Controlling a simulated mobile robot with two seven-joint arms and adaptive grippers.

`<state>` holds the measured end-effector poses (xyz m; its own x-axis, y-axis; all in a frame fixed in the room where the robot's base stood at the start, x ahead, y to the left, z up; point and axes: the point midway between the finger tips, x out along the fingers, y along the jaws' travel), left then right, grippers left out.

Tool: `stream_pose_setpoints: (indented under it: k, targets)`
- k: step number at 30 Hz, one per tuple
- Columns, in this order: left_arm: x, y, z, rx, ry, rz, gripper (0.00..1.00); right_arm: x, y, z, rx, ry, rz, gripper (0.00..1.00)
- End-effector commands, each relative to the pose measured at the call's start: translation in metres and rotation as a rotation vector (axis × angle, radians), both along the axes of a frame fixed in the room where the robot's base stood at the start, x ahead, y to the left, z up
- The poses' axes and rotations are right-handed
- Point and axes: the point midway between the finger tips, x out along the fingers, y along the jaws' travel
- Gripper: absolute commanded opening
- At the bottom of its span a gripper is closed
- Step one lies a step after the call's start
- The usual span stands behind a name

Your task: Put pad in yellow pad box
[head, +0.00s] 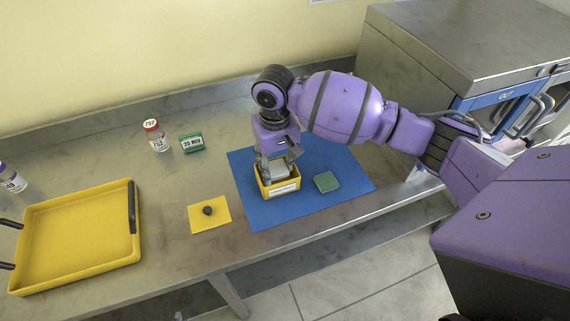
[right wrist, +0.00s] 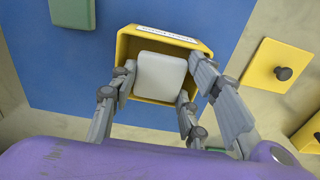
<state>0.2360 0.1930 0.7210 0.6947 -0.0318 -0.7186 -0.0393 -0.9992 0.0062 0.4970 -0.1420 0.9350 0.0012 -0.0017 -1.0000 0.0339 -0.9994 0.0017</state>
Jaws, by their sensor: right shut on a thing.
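The yellow pad box (head: 284,191) stands on a blue mat, with a white label on its front. It also shows in the right wrist view (right wrist: 203,46). My right gripper (head: 279,166) points down over the box and is shut on a white pad (right wrist: 160,76). The pad lies between the fingers and within the box's outline; the head view shows it low at the box opening (head: 280,173). I cannot tell whether it touches the box floor. My left gripper is not in view.
A green square pad (head: 326,182) lies on the blue mat (head: 270,212), right of the box. A yellow square plate with a dark knob (head: 209,215) lies left. A yellow tray (head: 80,235), a red-capped bottle (head: 156,136) and a green box (head: 191,143) are further left. A metal cabinet (head: 450,50) stands right.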

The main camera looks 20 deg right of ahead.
Motion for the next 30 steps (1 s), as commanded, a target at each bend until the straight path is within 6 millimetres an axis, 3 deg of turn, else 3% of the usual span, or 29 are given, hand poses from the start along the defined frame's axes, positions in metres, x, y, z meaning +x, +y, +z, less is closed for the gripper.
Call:
stream_pose_setpoints:
  k: [2, 24, 25, 29, 30]
  targets:
    - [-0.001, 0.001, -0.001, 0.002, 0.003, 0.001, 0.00, 0.000, 0.000, -0.010, 0.001, 0.002, 0.001, 0.18]
    - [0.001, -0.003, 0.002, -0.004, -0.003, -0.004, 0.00, 0.000, 0.000, -0.022, 0.001, -0.001, 0.001, 0.18]
    - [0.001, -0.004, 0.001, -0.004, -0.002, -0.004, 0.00, 0.000, 0.000, -0.022, 0.001, -0.001, 0.001, 0.44]
    - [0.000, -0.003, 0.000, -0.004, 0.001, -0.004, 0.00, 0.000, 0.000, -0.022, 0.001, -0.001, 0.001, 0.61]
    - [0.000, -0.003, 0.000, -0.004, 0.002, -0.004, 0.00, 0.000, 0.000, -0.022, 0.001, -0.001, 0.001, 0.62]
